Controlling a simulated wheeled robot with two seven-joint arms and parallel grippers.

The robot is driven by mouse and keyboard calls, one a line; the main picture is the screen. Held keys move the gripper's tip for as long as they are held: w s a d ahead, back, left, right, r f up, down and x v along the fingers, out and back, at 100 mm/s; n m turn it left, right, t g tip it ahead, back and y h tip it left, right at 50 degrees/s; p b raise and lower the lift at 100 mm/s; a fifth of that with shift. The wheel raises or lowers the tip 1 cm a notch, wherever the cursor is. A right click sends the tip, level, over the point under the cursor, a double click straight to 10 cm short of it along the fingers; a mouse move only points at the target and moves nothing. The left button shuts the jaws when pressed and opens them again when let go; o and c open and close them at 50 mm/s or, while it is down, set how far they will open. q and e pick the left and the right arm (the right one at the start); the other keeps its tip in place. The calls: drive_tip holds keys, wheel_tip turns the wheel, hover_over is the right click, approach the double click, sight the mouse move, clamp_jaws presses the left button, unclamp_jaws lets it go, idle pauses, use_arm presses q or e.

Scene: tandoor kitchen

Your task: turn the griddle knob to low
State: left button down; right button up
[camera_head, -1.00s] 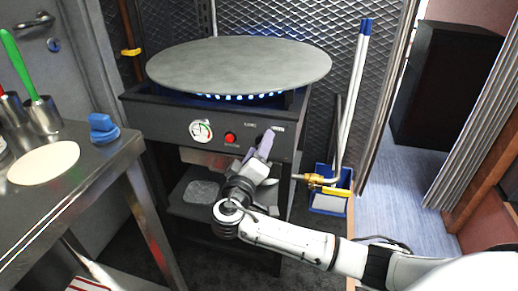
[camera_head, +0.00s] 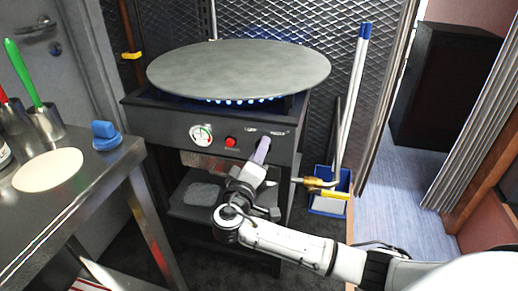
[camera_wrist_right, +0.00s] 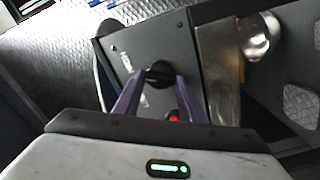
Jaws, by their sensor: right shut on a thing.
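The griddle is a large round grey plate (camera_head: 235,70) on a black stand, with blue flames showing beneath its rim. Its black front panel (camera_head: 170,118) carries a gauge, a red button and the knob. My right gripper (camera_head: 264,143) reaches the right part of the panel and mostly hides the knob in the head view. In the right wrist view, the black knob (camera_wrist_right: 158,74) sits between the two purple fingers, which are shut on it. My left gripper is not in view.
The round gauge (camera_head: 201,135) and red button (camera_head: 231,142) are left of the knob. A yellow gas valve (camera_head: 318,183) sits low at the right. A steel counter (camera_head: 95,165) with a blue-handled item (camera_head: 105,135) stands at the left. A blue dustpan (camera_head: 330,203) stands at the right.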

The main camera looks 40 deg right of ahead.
use_arm(q)
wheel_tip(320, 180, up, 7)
drive_tip(key=p, duration=0.9)
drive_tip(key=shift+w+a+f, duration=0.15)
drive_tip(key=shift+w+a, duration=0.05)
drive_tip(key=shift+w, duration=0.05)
use_arm(e)
drive_tip(key=n, duration=1.2)
drive_tip(key=shift+a+f, duration=0.1)
drive_tip(key=shift+f, duration=0.15)
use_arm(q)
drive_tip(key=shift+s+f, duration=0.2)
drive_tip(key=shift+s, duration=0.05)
use_arm(e)
drive_tip(key=shift+n, duration=0.3)
drive_tip(key=o, duration=0.8)
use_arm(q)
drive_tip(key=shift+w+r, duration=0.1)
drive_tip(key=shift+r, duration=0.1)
use_arm(e)
drive_tip(key=shift+o, duration=0.9)
use_arm(q)
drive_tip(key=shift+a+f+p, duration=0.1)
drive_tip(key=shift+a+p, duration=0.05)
drive_tip(key=shift+p, duration=0.2)
use_arm(e)
drive_tip(key=v, duration=1)
